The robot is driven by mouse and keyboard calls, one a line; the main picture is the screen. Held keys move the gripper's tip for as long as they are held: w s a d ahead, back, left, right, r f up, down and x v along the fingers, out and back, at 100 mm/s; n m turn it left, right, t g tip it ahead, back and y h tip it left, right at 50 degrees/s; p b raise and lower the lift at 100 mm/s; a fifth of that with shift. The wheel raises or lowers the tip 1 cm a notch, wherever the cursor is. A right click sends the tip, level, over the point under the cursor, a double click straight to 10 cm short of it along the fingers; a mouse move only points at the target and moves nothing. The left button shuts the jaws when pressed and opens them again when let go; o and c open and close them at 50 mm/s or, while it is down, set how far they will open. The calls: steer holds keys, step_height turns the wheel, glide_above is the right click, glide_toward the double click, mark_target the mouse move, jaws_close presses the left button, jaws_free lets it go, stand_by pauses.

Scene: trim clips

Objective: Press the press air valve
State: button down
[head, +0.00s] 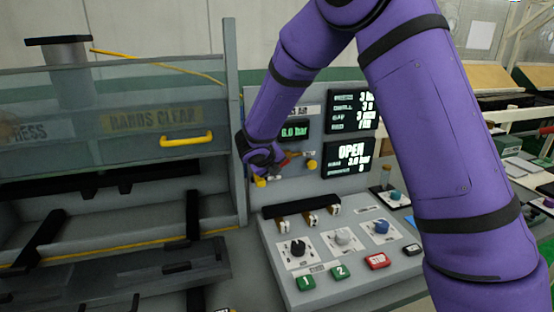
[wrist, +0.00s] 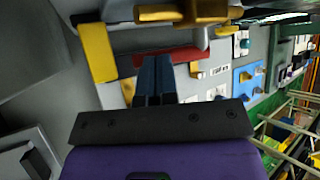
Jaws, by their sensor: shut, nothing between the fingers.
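The press air valve shows on the upright grey panel under the air label and the 6.0 bar display (head: 295,131). In the head view its red part (head: 291,154) shows just right of my gripper (head: 277,172), and the hand hides some of it. In the wrist view a red bar (wrist: 184,55) lies right at the fingertips, with brass fittings (wrist: 182,13) beyond it and a yellow piece (wrist: 97,52) to the left. My gripper (wrist: 156,62) is shut, its two dark fingers together with nothing between them. I cannot tell whether the fingertips touch the red bar.
The press with its clear guard and yellow handle (head: 187,140) stands to the left. Below the valve is a sloped control console (head: 330,270) with knobs, green buttons and a red stop button (head: 377,261). Display screens (head: 351,156) sit right of the valve, close to my arm.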

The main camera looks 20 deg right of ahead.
steer(key=f+h, duration=0.1)
steer(key=d+f+h, duration=0.1)
steer(key=f, duration=0.1)
steer(key=shift+d+f+n, duration=0.15)
steer(key=shift+n, duration=0.25)
stand_by(0.4)
steer(key=shift+r, duration=0.8)
steer(key=shift+r, duration=0.1)
